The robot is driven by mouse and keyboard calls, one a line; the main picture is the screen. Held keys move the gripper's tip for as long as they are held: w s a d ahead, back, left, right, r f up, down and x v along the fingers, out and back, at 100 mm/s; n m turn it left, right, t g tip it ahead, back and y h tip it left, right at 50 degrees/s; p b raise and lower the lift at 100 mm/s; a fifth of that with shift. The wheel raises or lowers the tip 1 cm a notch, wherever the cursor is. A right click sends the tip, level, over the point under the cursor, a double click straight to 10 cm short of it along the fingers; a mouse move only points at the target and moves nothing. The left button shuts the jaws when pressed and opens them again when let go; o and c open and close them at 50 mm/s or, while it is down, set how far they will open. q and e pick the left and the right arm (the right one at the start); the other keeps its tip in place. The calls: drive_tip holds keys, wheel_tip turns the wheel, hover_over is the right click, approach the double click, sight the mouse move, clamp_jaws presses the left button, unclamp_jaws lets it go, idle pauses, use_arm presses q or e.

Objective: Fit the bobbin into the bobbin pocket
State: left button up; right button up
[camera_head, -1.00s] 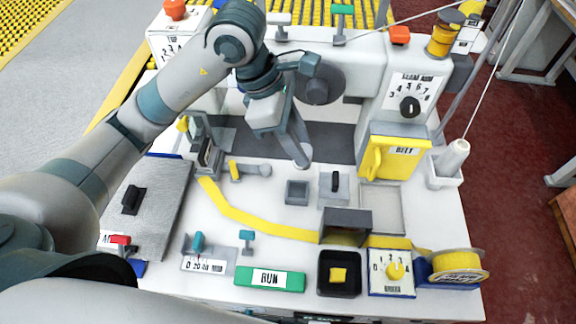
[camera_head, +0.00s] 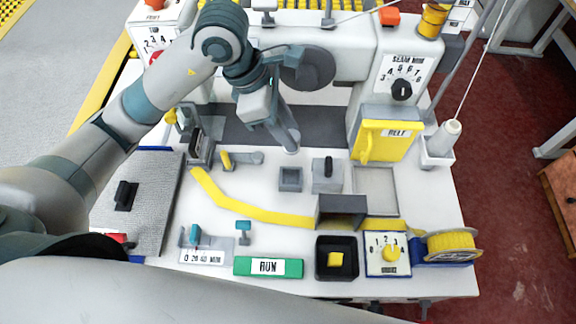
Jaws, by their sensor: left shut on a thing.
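My left gripper (camera_head: 289,143) points down over the machine bed, just behind a small open grey square box (camera_head: 290,179), which looks like the bobbin pocket. The fingers are close together. The bobbin is not clearly visible. It appears to be between the fingertips, hidden by them. The gripper looks apart from the box. My right gripper is out of view.
A grey block with a black handle (camera_head: 328,174) stands right of the small box. A dark grey open box (camera_head: 341,210) and yellow binding strip (camera_head: 245,208) lie nearer. A yellow BELT cover (camera_head: 385,140) stands at right.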

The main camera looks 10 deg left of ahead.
use_arm(q)
wheel_tip(320, 180, down, 10)
drive_tip(key=p, duration=0.2)
drive_tip(key=shift+f, duration=0.1)
drive_tip(key=shift+f, duration=0.1)
wheel_tip(320, 180, down, 3)
drive_tip(key=shift+f+p, duration=0.2)
drive_tip(key=shift+p, duration=0.5)
drive_tip(key=shift+f, duration=0.35)
drive_tip(key=shift+f, duration=0.1)
